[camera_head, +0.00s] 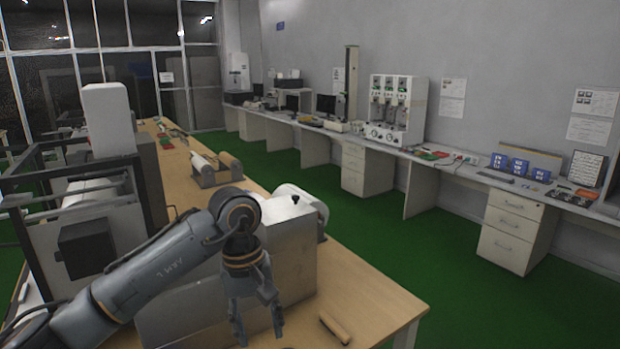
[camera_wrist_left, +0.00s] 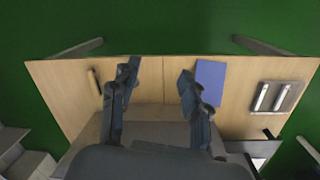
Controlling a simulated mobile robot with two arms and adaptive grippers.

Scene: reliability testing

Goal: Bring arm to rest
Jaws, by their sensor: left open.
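My left arm (camera_head: 150,275) comes in from the lower left in the head view and bends at a dark joint. Its gripper (camera_head: 258,335) hangs down with the fingers apart and nothing between them. It is in front of a light grey box-shaped machine (camera_head: 290,250) on the wooden table (camera_head: 375,295). In the left wrist view the two fingers of the left gripper (camera_wrist_left: 158,85) are spread above the tabletop (camera_wrist_left: 65,85), with no object between them. My right gripper is in neither view.
A small tan bar (camera_head: 335,328) lies on the table right of the gripper. A roller stand (camera_head: 215,175) is farther back. A black-framed machine (camera_head: 95,215) stands at left. A blue sheet (camera_wrist_left: 210,80) lies on the tabletop. Green floor separates the table from the wall bench (camera_head: 455,172).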

